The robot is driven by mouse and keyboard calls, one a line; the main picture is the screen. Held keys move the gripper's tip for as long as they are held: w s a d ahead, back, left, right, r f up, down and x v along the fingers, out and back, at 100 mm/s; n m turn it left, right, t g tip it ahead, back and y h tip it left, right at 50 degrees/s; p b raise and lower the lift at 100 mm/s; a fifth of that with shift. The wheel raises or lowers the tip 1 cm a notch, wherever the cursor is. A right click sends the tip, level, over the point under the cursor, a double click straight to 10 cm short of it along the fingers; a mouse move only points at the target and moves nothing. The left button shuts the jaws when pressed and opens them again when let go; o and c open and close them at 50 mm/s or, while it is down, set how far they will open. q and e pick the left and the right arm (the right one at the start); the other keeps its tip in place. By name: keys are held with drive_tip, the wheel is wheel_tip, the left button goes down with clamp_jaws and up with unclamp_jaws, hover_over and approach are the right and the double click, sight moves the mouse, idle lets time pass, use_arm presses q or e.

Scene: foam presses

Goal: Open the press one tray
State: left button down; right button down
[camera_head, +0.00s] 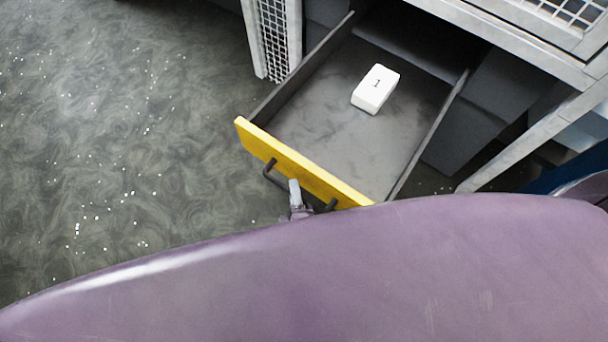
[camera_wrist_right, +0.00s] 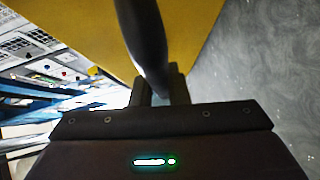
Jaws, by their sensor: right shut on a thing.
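The press one tray (camera_head: 340,140) is a grey drawer with a yellow front (camera_head: 300,168), pulled well out of the press frame. A white block marked 1 (camera_head: 376,89) lies in it. A dark bar handle (camera_head: 272,175) is fixed to the yellow front. My right gripper (camera_head: 295,192) is at the handle, shut on it. In the right wrist view the dark handle (camera_wrist_right: 143,45) runs down between the fingers (camera_wrist_right: 158,90), with the yellow front behind it. My left gripper is not in view.
The press's grey metal frame (camera_head: 500,35) with mesh panels stands behind and to the right of the tray. A sloping grey beam (camera_head: 540,130) is at the right. Speckled dark floor (camera_head: 110,140) lies clear to the left. My purple body covers the bottom of the head view.

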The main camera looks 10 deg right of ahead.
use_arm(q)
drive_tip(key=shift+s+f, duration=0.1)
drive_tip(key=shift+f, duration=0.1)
use_arm(e)
drive_tip(key=shift+s+a, duration=0.3)
drive_tip(key=c, duration=1.4)
unclamp_jaws()
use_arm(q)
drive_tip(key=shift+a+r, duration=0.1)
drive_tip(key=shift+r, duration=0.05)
